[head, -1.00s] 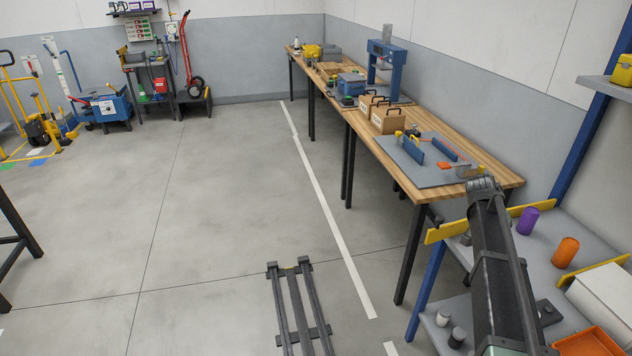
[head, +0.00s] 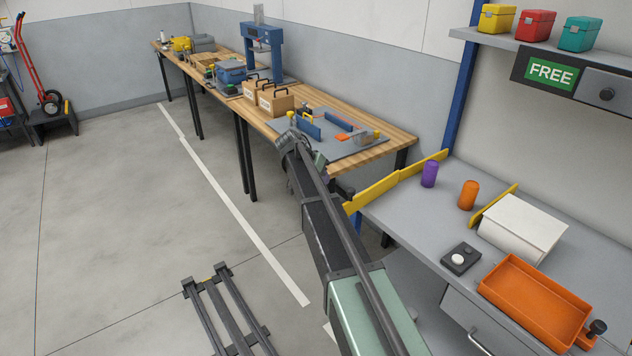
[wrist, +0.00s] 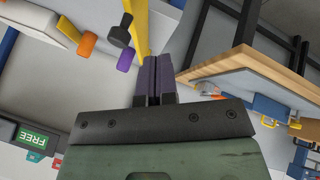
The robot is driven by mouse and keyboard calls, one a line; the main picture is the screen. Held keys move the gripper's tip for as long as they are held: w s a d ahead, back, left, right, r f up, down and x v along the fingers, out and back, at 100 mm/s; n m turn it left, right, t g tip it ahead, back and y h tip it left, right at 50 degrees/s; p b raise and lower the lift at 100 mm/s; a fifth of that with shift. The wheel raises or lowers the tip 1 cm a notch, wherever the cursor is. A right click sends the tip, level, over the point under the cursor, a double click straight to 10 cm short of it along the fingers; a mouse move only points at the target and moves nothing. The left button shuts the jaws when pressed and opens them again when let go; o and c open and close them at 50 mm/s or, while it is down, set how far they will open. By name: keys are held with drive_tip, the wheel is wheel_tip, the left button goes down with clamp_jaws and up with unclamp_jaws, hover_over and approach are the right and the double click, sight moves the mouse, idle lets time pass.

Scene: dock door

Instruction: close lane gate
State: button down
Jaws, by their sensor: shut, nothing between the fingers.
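The lane gate appears to be the yellow board (head: 372,194) at the left end of the grey bench, with a dark knob (head: 346,190) by its near end. This near section meets a second yellow section (head: 425,164) at a slight angle. In the wrist view the yellow board (wrist: 139,30) runs down behind my fingers, and the dark knob (wrist: 119,36) stands left of them. My gripper (wrist: 153,62) is shut and empty, its dark fingers close together. Whether they touch the board I cannot tell. In the head view my arm partly hides the gripper.
A purple cylinder (head: 429,174) and an orange cylinder (head: 468,195) stand on the grey bench (head: 410,225). The wooden workbench (head: 375,152) lies close behind my gripper. Open floor (head: 110,230) lies left.

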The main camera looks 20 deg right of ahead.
drive_tip(key=s+d+f+b, duration=0.1)
drive_tip(key=s+d+f, duration=0.1)
drive_tip(key=d, duration=0.3)
drive_tip(key=shift+s+f, duration=0.3)
drive_tip(key=shift+f, duration=0.1)
drive_tip(key=shift+a, duration=0.1)
